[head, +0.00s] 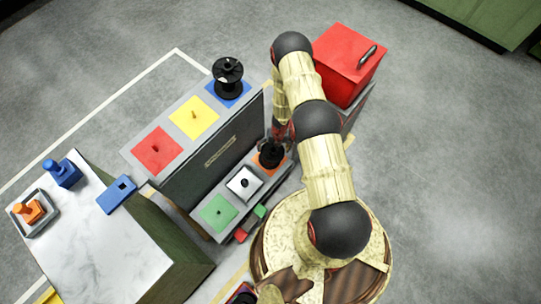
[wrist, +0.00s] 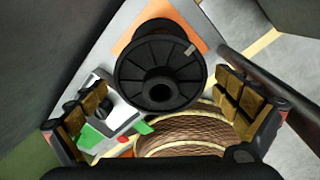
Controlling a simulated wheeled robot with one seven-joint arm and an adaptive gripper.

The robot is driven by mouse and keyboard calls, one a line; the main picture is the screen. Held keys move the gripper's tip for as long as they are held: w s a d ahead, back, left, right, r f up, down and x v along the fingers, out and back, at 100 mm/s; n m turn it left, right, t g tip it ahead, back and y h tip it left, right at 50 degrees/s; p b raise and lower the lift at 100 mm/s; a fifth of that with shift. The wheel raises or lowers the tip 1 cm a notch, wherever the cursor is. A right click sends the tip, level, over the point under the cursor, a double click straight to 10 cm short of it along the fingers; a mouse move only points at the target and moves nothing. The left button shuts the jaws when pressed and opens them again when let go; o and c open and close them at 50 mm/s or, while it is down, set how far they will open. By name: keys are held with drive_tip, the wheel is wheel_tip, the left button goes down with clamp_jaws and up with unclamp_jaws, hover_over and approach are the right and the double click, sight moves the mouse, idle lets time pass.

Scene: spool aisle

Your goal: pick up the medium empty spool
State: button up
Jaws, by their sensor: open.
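A black empty spool (head: 271,155) stands on the orange square (head: 258,167) of the lower shelf tier, partly hidden by my arm in the head view. In the wrist view this spool (wrist: 158,68) is seen nearly from above, with its flange and dark hub hole facing me. My gripper (wrist: 165,92) is open, with one finger on each side of the spool and visible gaps to both. A second black spool (head: 228,78) stands on the blue square of the upper tier. Which spool is the medium one, I cannot tell by size alone.
The upper tier has free red (head: 157,151) and yellow (head: 194,117) squares with pegs. The lower tier has white (head: 244,183) and green (head: 219,212) squares. A red box (head: 348,62) stands behind my arm. A marble-topped table (head: 100,235) at left holds blue and orange items.

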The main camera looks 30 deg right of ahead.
drive_tip(key=f+b, duration=0.1)
drive_tip(key=f, duration=0.1)
drive_tip(key=f+b, duration=0.1)
drive_tip(key=f, duration=0.1)
drive_tip(key=f+b, duration=0.1)
drive_tip(key=f, duration=0.1)
drive_tip(key=shift+w+a+f, duration=0.2)
drive_tip(key=shift+a+f, duration=0.1)
drive_tip(key=shift+c, duration=0.8)
drive_tip(key=c, duration=1.4)
drive_tip(key=shift+r, duration=0.1)
drive_tip(key=shift+c, duration=0.3)
drive_tip(key=shift+r, duration=0.1)
